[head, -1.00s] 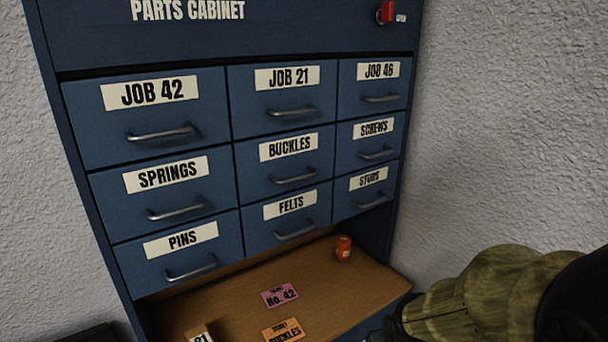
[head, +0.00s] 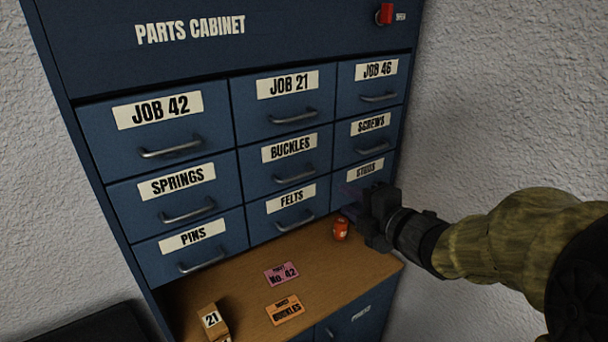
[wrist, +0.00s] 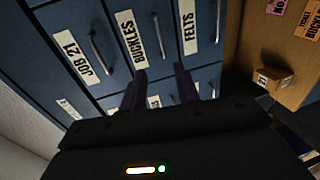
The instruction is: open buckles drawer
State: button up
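The buckles drawer (head: 258,178) is the middle drawer of the blue parts cabinet, shut, with a white label and a curved metal handle (head: 296,174). In the wrist view the buckles drawer (wrist: 142,62) is at the upper middle, with its handle (wrist: 158,38) beyond my fingers. My gripper (head: 352,196) is in front of the studs drawer at the right column, to the right of and below the buckles drawer. In the wrist view my gripper (wrist: 161,84) has its two dark fingers apart with nothing between them.
An orange jar (head: 341,229) stands on the wooden shelf (head: 240,290) just below my gripper. A pink card (head: 282,273), an orange buckles card (head: 285,310) and a small box marked 21 (head: 213,322) are also there. All drawers in view are shut.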

aim_at(301, 176)
jog(key=p+x, duration=0.4)
jog(key=x, duration=1.3)
jog(key=shift+w+a+f+p, duration=0.1)
jog(key=shift+w+f+p, duration=0.05)
jog(key=shift+p, duration=0.2)
grip_shut()
